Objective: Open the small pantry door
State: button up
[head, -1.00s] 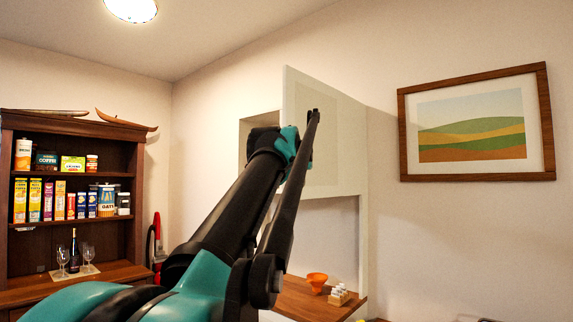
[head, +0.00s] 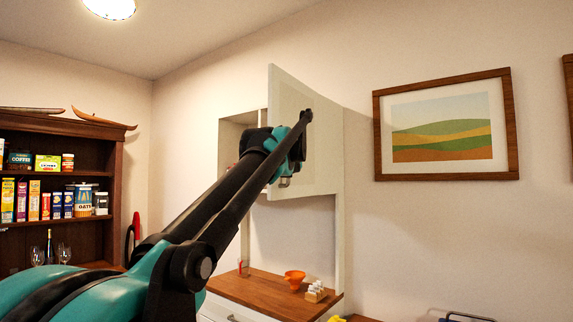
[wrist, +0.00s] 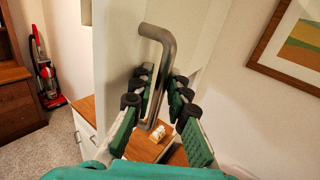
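The small white pantry door (head: 318,150) stands swung out from its wall cabinet (head: 236,150) in the head view, with the cabinet's opening showing to its left. My arm covers part of the door and opening. In the wrist view, the door's bent metal handle (wrist: 168,48) runs down between the fingers of my gripper (wrist: 161,80). The fingers are apart on either side of the handle, with a visible gap on the right. The left finger is close to the bar; I cannot tell whether it touches.
A wooden counter (head: 262,288) below the cabinet holds an orange funnel-shaped bowl (head: 294,279) and a small rack of white-topped jars (head: 315,291). A dark hutch (head: 105,150) with groceries stands left. A red vacuum (wrist: 46,75) stands by the wall. A framed picture (head: 510,125) hangs right.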

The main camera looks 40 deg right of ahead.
jog(key=shift+o, duration=1.3)
jog(key=shift+a, duration=0.1)
jog(key=v, duration=1.2)
